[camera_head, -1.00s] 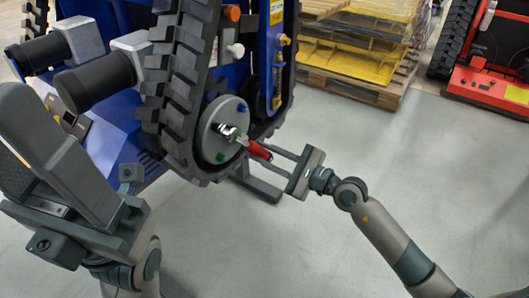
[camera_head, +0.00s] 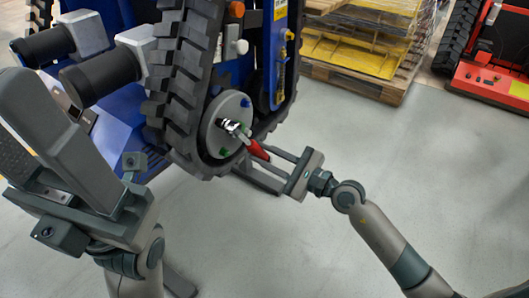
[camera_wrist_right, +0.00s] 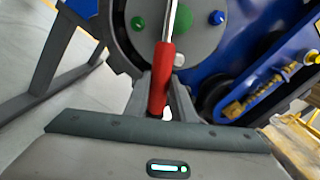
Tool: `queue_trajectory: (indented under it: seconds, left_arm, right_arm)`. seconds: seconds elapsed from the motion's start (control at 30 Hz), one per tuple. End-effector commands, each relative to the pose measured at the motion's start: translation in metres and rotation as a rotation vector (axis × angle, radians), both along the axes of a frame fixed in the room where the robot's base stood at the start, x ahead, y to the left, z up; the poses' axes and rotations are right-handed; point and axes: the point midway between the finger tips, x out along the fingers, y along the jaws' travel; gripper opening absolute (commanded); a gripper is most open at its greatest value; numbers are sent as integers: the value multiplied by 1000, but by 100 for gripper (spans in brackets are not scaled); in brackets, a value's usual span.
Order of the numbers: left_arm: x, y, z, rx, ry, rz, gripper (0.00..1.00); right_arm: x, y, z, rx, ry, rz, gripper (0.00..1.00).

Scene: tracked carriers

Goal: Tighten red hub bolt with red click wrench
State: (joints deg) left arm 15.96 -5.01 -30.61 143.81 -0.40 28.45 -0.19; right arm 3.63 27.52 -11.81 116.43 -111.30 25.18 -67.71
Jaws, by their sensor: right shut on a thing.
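The red click wrench (camera_head: 258,150) has a red handle and a chrome head. The head lies against the grey hub disc (camera_head: 215,140) on the track wheel, and the handle slopes down to the right. My right gripper (camera_head: 265,152) is shut on the red handle, also seen in the right wrist view (camera_wrist_right: 160,92). Green bolts (camera_wrist_right: 182,18) and a blue bolt (camera_wrist_right: 217,18) show on the hub face. I cannot make out the red bolt; the wrench head may cover it. My left gripper (camera_head: 60,150) is large at the left, apart from the hub; its jaw opening is unclear.
The blue carrier (camera_head: 125,125) with black rubber track (camera_head: 185,85) stands close to both arms. A pallet with yellow sheets (camera_head: 350,52) is behind, and a red tracked machine (camera_head: 490,80) at the right. The grey floor between is clear.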

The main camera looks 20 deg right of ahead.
Motion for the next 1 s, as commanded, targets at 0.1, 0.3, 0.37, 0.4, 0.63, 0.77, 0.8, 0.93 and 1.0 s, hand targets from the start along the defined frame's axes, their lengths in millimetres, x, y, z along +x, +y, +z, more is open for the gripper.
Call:
queue_trajectory:
  seconds: [0.1, 0.3, 0.37, 0.4, 0.63, 0.77, 0.8, 0.93, 1.0]
  left_arm:
    - [0, 0, 6, 0, 0, 0, 57]
    - [0, 0, 10, 0, 0, 0, 57]
    - [0, 0, 10, 0, 0, 0, 57]
    - [0, 0, 10, 0, 0, 0, 57]
    - [0, 0, 10, 0, 0, 0, 57]
    - [0, 0, 12, 0, 0, 0, 57]
    - [0, 0, 13, 0, 0, 0, 57]
    - [0, 0, 18, 0, 0, 0, 57]
    - [0, 0, 20, 0, 0, 0, 57]
  right_arm:
    - [-3, 4, 0, 27, 20, 0, 0]
    - [-6, 8, -4, 63, 46, 0, 0]
    - [-6, 9, -5, 67, 49, 0, 0]
    - [-7, 9, -5, 68, 50, 0, 0]
    - [-7, 9, -5, 68, 50, 0, 0]
    - [-8, 10, -5, 76, 58, 0, 0]
    - [-8, 11, -6, 81, 62, 0, 0]
    - [-11, 14, -7, 107, 82, 0, 0]
    - [-13, 16, -8, 122, 94, 0, 0]
